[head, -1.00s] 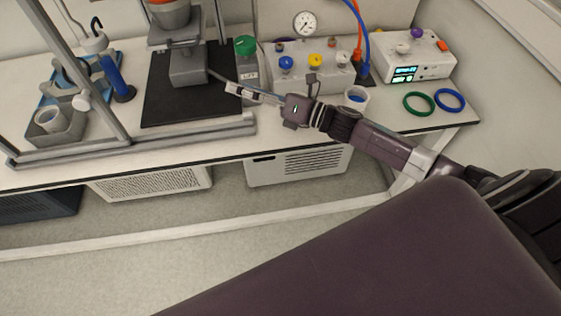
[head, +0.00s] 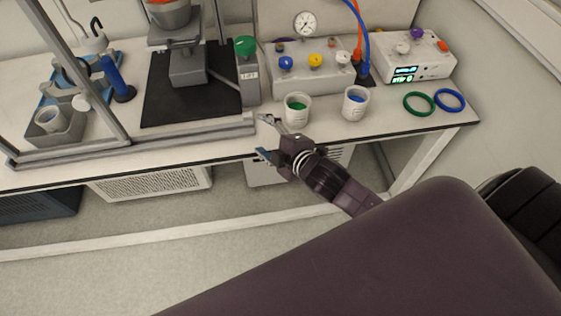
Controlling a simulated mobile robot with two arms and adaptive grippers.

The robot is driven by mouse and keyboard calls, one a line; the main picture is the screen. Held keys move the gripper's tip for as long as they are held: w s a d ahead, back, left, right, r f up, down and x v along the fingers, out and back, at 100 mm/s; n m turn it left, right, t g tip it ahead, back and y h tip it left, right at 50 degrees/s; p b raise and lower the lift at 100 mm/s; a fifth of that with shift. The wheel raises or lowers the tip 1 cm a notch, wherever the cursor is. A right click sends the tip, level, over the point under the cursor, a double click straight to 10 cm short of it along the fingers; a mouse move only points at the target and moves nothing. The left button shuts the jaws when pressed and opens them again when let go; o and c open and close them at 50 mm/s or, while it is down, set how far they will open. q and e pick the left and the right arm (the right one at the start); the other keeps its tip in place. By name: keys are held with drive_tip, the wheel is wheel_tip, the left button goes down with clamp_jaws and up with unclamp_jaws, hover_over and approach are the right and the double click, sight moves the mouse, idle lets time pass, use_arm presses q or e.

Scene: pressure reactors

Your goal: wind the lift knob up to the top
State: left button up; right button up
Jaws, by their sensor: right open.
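The lift knob is the green knob (head: 245,46) on top of a grey box labelled LIFT (head: 249,84), at the right side of the reactor stand. My right gripper (head: 263,135) is open and empty at the bench's front edge, below and a little right of the lift box, clear of the knob. The lift carriage (head: 187,64) holds a grey vessel with an orange band (head: 170,12) over the black base plate (head: 200,103). The upper part of the stand is cut off by the frame. My left gripper is not in view.
A beaker with green contents (head: 297,109) stands close by my right gripper, and a beaker with blue contents (head: 355,104) farther right. Behind them is a valve block (head: 312,80) with coloured knobs and a gauge. A grey frame rail (head: 190,138) runs along the left bench front.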

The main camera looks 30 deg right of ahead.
drive_tip(key=s+d+f+m+g+h, duration=0.1)
drive_tip(key=s+f+m+g, duration=0.2)
drive_tip(key=s, duration=0.4)
drive_tip(key=shift+s+f+m, duration=0.2)
drive_tip(key=shift+f+m, duration=0.3)
drive_tip(key=shift+m, duration=0.7)
drive_tip(key=shift+d, duration=0.1)
